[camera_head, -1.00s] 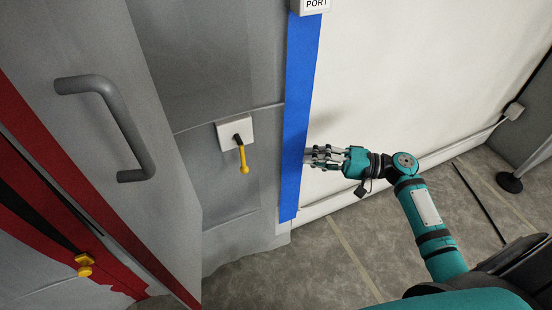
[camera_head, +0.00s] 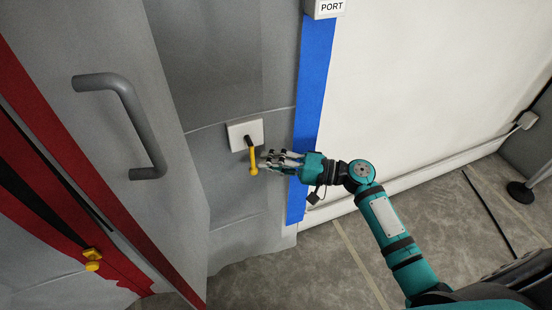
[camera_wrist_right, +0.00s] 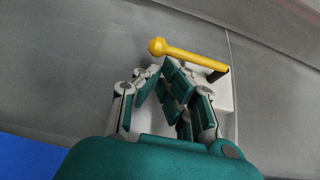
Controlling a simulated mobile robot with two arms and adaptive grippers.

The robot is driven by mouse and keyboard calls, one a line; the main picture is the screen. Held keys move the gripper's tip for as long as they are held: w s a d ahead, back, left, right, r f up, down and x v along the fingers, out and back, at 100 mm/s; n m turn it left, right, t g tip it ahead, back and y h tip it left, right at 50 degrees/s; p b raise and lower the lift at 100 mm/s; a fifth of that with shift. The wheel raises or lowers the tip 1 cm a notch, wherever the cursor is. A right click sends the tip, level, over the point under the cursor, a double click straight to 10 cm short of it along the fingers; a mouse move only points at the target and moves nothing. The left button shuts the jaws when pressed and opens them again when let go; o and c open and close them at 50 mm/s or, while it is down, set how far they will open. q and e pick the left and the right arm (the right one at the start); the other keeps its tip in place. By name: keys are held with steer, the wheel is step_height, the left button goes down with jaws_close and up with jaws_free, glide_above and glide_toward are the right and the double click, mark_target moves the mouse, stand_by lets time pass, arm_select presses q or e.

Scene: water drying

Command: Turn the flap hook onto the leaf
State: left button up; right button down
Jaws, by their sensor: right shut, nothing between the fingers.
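The flap hook (camera_head: 254,163) is a yellow lever with a ball end. It hangs down from a dark pivot on a white plate (camera_head: 239,126) on the grey panel. In the right wrist view the hook (camera_wrist_right: 190,55) crosses in front of the fingertips, its ball end to the left. My right gripper (camera_head: 268,161) is shut and empty, its fingertips just right of the hook's lower part; whether they touch it I cannot tell. The grey door leaf (camera_head: 165,215), with a curved handle, stands to the left of the hook. My left gripper does not show.
The curved grey handle (camera_head: 135,115) sticks out from the leaf. A yellow knob (camera_head: 92,260) sits on the red-edged part at lower left. Blue tape (camera_head: 313,75) runs down beside a white wall (camera_head: 430,80).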

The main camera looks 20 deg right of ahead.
stand_by(0.4)
steer(key=shift+a+f+b, duration=0.15)
steer(key=shift+b, duration=0.35)
steer(key=shift+a+y, duration=0.1)
steer(key=shift+y, duration=0.2)
steer(key=shift+b, duration=0.3)
